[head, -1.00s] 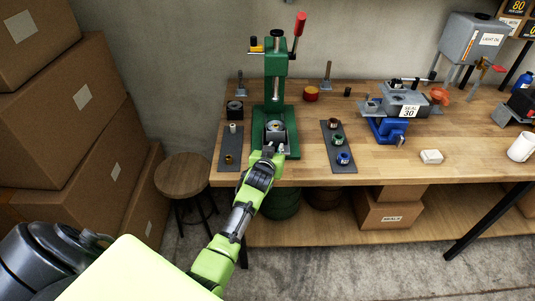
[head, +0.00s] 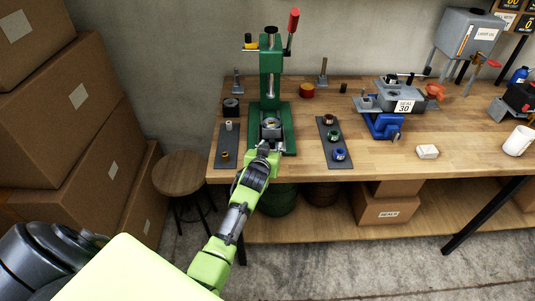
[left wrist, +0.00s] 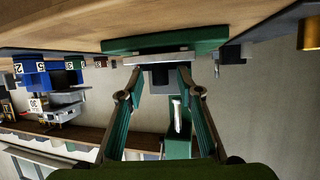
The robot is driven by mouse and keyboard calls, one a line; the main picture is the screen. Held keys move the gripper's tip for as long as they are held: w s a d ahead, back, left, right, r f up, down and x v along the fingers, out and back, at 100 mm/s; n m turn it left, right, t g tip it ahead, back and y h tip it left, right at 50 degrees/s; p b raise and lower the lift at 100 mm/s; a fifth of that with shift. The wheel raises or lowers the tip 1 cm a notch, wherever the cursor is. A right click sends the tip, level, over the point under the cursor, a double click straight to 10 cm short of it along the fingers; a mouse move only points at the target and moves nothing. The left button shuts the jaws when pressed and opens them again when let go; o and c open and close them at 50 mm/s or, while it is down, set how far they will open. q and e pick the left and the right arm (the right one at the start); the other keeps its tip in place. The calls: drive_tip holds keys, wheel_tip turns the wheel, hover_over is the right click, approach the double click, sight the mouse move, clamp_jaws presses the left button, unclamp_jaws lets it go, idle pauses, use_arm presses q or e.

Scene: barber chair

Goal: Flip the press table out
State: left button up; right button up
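The green press (head: 270,75) stands upright on the workbench, with a red-knobbed lever (head: 292,22) at its upper right. Its press table (head: 271,130) is a grey block low at the front, with a round piece on top. My left gripper (head: 263,147) is right in front of the press table. In the left wrist view, which looks upside down, the two fingers (left wrist: 161,78) are apart. A dark block and a light grey plate (left wrist: 155,60) of the press show at the fingertips. I cannot tell whether the fingers touch them. My right gripper is not in view.
A grey strip with a few small parts (head: 225,150) lies left of the press and another (head: 333,150) lies right. A blue-based vise (head: 385,126) is further right. A stool (head: 180,173) and stacked boxes (head: 60,110) stand left of the workbench (head: 385,160).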

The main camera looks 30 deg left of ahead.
use_arm(q)
drive_tip(key=v, duration=1.1)
drive_tip(key=shift+d+f, duration=0.1)
drive_tip(key=shift+d, duration=0.05)
